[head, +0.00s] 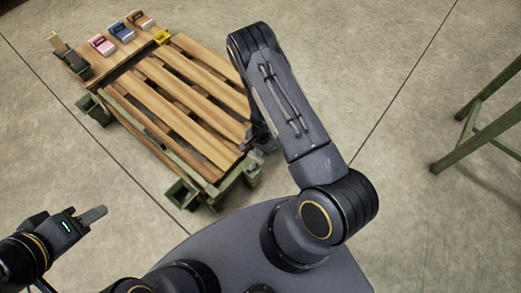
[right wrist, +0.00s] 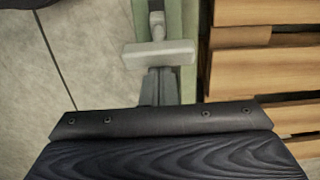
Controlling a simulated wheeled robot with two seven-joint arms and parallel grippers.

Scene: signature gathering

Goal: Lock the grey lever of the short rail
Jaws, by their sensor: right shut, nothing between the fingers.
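In the right wrist view a grey lever with a flat crossbar (right wrist: 160,53) sits on a green rail (right wrist: 189,88). The slat ends meet this rail side-on. My right gripper (right wrist: 160,86) is shut and empty, with its tips right at the near edge of the crossbar; I cannot tell whether they touch. In the head view my right gripper (head: 262,140) is at the right corner of the slatted frame, partly hidden by my arm. The lever is hidden there. My left gripper (head: 93,215) is low at left, away from the frame, seen edge-on.
Wooden slats (head: 180,100) fill the green frame (head: 195,181). A board at its far end carries pink (head: 102,45), blue (head: 121,32) and brown (head: 140,19) items. A yellow piece (head: 161,37) is nearby. A green stand (head: 470,140) is at right; floor between is clear.

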